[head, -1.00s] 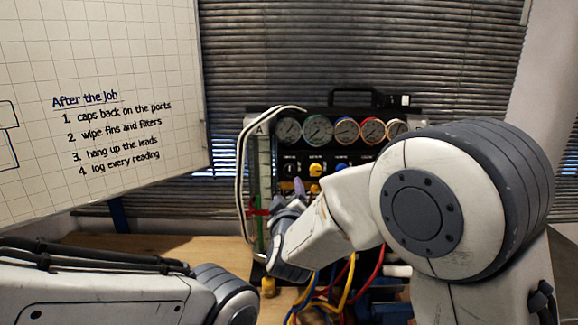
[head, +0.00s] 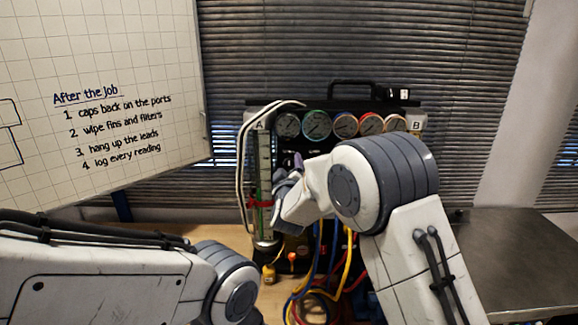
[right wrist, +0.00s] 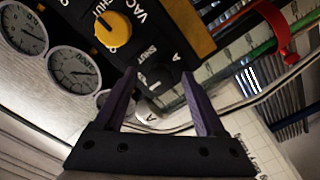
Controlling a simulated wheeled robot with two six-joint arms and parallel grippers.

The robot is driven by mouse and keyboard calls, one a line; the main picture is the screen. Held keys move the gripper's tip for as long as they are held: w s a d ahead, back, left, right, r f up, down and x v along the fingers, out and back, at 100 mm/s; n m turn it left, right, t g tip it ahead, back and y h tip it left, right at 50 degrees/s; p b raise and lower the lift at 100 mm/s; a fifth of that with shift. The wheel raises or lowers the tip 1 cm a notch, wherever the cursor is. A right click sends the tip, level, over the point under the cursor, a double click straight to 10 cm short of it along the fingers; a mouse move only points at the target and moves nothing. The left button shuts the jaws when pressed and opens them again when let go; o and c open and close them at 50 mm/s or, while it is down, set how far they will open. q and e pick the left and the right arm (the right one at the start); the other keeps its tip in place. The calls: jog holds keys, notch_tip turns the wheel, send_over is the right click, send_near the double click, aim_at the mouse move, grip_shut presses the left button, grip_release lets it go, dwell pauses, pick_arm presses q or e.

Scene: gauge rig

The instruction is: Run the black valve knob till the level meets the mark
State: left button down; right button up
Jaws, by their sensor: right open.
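The sight tube (head: 265,160) stands at the left end of the gauge rig, with a red mark (head: 258,204) clamped across it. Green liquid (right wrist: 262,46) and the red mark also show in the right wrist view; the exact level is hard to read. My right gripper (right wrist: 160,75) is open, its purple fingers either side of a dark part of the black panel near a "SHUT" label. I cannot clearly pick the black valve knob out there. In the head view my right gripper (head: 288,178) is beside the tube. Only my left arm shows, not its gripper.
A yellow knob (right wrist: 112,29) sits on the panel close to the right gripper's fingers. Gauges (head: 316,124) line the rig's top. Red, blue and yellow hoses (head: 345,270) hang below. A whiteboard (head: 110,90) is at left; a grey worktop (head: 520,260) is at right.

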grip_shut()
jog(key=shift+f+m+b, duration=0.2)
jog(key=shift+m+b, duration=0.6)
jog(key=shift+b, duration=0.35)
jog(key=m+b, duration=1)
jog(key=m, duration=0.1)
jog(key=shift+m+b, duration=0.3)
jog(key=shift+b, duration=0.1)
jog(key=m+b, duration=0.3)
jog(key=m, duration=0.1)
jog(key=shift+r+m, duration=0.15)
jog(key=shift+m, duration=0.15)
grip_release()
